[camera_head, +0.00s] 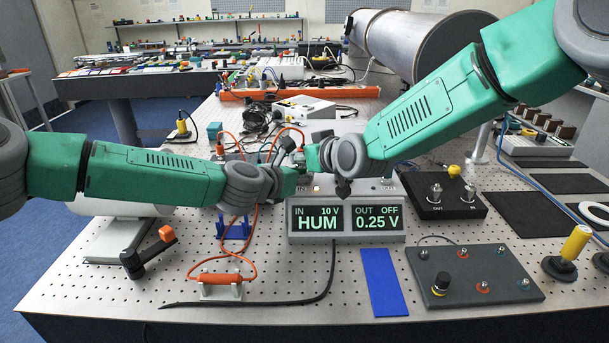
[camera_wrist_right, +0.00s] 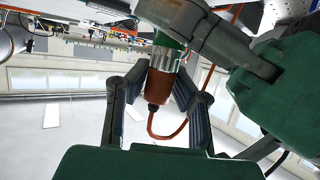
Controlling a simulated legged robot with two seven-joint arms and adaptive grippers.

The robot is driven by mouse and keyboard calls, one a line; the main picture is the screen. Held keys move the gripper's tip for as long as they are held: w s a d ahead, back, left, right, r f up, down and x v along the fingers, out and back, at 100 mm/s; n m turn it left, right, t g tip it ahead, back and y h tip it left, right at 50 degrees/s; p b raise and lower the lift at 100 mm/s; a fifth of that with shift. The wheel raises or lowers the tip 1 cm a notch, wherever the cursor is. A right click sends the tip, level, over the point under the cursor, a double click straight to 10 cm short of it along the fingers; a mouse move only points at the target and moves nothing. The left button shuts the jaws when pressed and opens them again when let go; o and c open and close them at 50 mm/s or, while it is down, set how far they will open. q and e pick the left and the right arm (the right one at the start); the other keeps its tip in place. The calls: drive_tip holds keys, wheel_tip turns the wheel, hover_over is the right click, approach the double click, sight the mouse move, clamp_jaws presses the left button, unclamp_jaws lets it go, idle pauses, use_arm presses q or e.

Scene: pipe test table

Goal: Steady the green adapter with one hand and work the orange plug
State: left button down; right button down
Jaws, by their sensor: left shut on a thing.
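My left gripper (camera_head: 290,172) reaches in from the left above the meter box and is shut on the green adapter. In the right wrist view the green adapter (camera_wrist_right: 162,40) is mostly hidden behind the grey fingers of my left gripper (camera_wrist_right: 185,22). The orange plug (camera_wrist_right: 157,86), with a metal collar and a trailing orange cable, lines up with the adapter. The fingers of my right gripper (camera_wrist_right: 161,78) stand either side of the plug and collar. I cannot tell whether they touch it. In the head view the right arm hides the plug.
The meter box (camera_head: 346,219) reads HUM, IN 10 V, OUT 0.25 V. Beside it are a blue strip (camera_head: 383,282), a grey terminal box (camera_head: 475,276) and a black box (camera_head: 437,197). An orange connector (camera_head: 221,278) lies in a holder at front left. A black cable (camera_head: 270,303) crosses the front.

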drive_tip(key=shift+w+d, duration=0.1)
drive_tip(key=shift+d, duration=0.1)
drive_tip(key=shift+d+n+g+y, duration=0.1)
drive_tip(key=shift+n+g+y, duration=0.2)
drive_tip(key=shift+n+y, duration=0.25)
drive_tip(key=shift+f+n+g+y, duration=0.1)
drive_tip(key=shift+n+g+y, duration=0.2)
drive_tip(key=shift+n+y, duration=0.05)
drive_tip(key=shift+n, duration=0.3)
drive_tip(key=shift+a+f+g+y, duration=0.1)
drive_tip(key=shift+a+g+y, duration=0.15)
drive_tip(key=shift+g+y, duration=0.2)
drive_tip(key=shift+n+g, duration=0.25)
drive_tip(key=shift+n, duration=0.25)
drive_tip(key=shift+d+y, duration=0.25)
drive_tip(key=shift+a+n+g, duration=0.35)
drive_tip(key=shift+n+g, duration=0.15)
drive_tip(key=shift+y, duration=0.4)
